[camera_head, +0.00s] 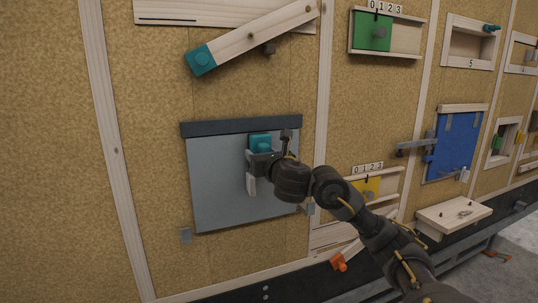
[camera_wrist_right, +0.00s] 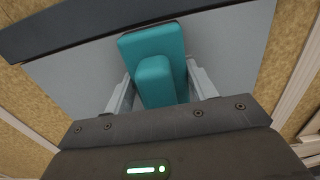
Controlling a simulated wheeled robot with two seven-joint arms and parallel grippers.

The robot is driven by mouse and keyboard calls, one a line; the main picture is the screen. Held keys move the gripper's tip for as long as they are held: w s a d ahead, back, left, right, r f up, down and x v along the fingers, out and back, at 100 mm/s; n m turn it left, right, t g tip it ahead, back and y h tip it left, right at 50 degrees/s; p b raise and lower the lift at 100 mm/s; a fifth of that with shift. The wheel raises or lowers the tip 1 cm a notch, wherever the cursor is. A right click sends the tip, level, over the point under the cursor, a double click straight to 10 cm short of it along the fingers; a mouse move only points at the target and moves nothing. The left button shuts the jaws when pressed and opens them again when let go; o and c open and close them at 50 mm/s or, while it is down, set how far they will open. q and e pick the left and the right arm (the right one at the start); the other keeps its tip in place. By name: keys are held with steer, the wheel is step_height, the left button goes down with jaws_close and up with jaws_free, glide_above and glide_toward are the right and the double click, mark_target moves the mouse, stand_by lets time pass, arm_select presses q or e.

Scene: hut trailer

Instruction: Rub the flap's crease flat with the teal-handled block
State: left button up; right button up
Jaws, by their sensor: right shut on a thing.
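The grey flap (camera_head: 215,190) hangs on the wall panel under a dark bar (camera_head: 230,127) along its top edge; it also fills much of the right wrist view (camera_wrist_right: 75,75). The teal-handled block (camera_head: 260,141) is at the upper right part of the flap, just below the dark bar. In the right wrist view the teal block (camera_wrist_right: 154,42) and its handle show between the fingers. My right gripper (camera_head: 252,176) is shut on the handle. I cannot tell whether the block presses on the flap. My left gripper is in neither view.
A wooden lever with a teal end (camera_head: 201,60) slants above the flap. To the right are a yellow slider (camera_head: 368,187), a blue panel (camera_head: 455,150) and a small wooden shelf (camera_head: 452,213).

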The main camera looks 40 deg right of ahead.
stand_by(0.3)
steer(key=shift+s+a+r+p, duration=0.1)
steer(key=shift+s+a+p, duration=0.15)
steer(key=shift+s+p, duration=0.25)
steer(key=shift+p+v, duration=1.5)
steer(key=shift+v, duration=0.9)
steer(key=shift+s, duration=0.15)
steer(key=p+v, duration=0.1)
steer(key=v, duration=0.2)
steer(key=shift+p, duration=0.3)
